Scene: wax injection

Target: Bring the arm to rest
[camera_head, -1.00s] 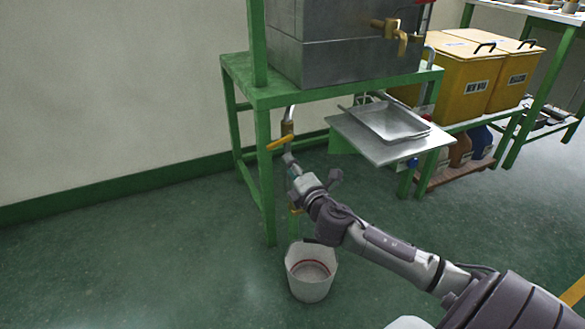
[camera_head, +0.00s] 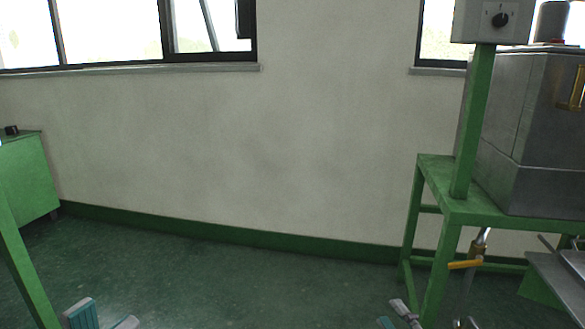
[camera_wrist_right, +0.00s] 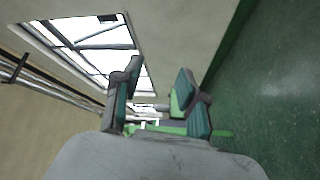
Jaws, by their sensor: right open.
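My right gripper (camera_head: 402,315) shows only in part at the bottom edge of the head view, in front of the green stand's leg. In the right wrist view my right gripper (camera_wrist_right: 157,92) is open, with its two teal-padded fingers apart and nothing between them. At the bottom left of the head view, the fingertips of my left gripper (camera_head: 103,318) show, with a gap between them. The rest of both arms is out of the head view.
A green stand (camera_head: 485,210) carries a grey metal tank (camera_head: 530,130) at the right. A metal tray (camera_head: 565,275) is cut off at the lower right. A green cabinet (camera_head: 28,178) stands at the left. The floor (camera_head: 250,280) between is clear.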

